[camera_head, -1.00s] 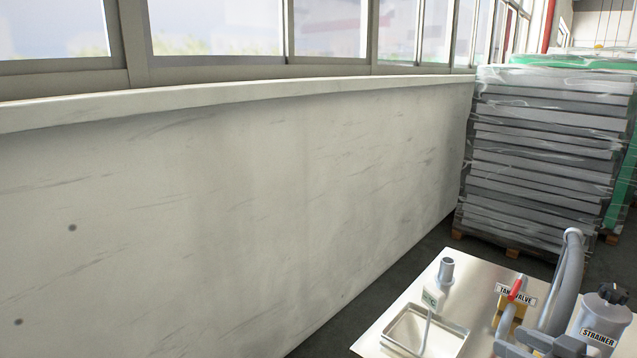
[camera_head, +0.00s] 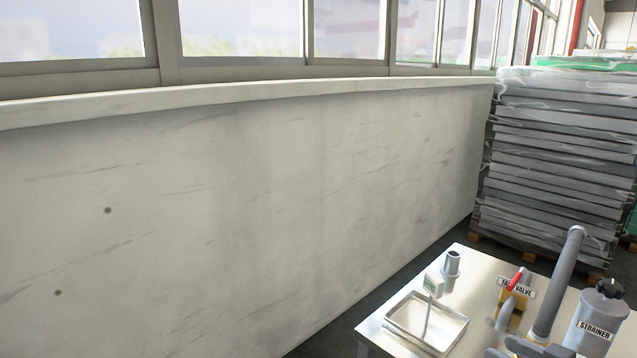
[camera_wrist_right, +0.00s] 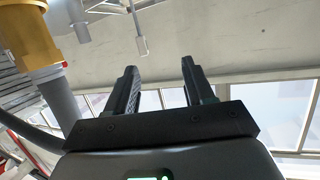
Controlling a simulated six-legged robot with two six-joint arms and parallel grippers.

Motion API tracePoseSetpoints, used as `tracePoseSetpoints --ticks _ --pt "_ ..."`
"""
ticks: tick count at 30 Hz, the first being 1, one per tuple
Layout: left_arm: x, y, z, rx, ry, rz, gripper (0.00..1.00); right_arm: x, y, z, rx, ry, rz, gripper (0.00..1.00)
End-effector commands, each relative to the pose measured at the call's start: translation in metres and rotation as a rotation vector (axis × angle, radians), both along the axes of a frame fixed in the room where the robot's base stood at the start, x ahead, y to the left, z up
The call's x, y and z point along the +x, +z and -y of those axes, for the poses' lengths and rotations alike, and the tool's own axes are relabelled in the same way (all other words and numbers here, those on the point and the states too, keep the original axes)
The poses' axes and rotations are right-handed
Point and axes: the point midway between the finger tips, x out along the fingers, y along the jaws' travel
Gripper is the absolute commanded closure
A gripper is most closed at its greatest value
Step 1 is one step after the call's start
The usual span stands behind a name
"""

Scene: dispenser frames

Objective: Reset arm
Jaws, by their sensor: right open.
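My right gripper (camera_wrist_right: 160,80) shows in the right wrist view, with its two dark fingers apart and nothing between them. Beyond the fingers are the pale wall and windows. A brass-yellow fitting (camera_wrist_right: 27,35) with a grey pipe is to the left of the fingers in that view. I cannot make out the right gripper clearly in the head view. My left gripper is in neither view.
A metal-topped bench at lower right carries a shallow tray (camera_head: 463,323), a red-handled valve (camera_head: 516,280), a thick grey pipe (camera_head: 557,285) and a strainer (camera_head: 596,322). A wrapped pallet stack (camera_head: 560,160) stands behind. A pale wall (camera_head: 240,200) fills the left.

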Motion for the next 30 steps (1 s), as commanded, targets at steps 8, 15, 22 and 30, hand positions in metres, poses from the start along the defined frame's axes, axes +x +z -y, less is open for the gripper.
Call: tracePoseSetpoints --ticks 8,15,22,30 --pt "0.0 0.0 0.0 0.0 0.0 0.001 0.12 0.02 -0.061 -0.076 0.168 0.116 -0.122 0.47" --pt "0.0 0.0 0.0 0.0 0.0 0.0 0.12 0.016 -0.16 -0.171 0.387 0.093 -0.384 0.47" --pt "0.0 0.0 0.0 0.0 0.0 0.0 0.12 -0.077 -0.303 -0.253 0.382 -0.091 -0.873 0.47" --pt "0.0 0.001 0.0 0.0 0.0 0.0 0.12 -0.195 -0.365 -0.241 0.182 -0.3 -1.279 0.47"
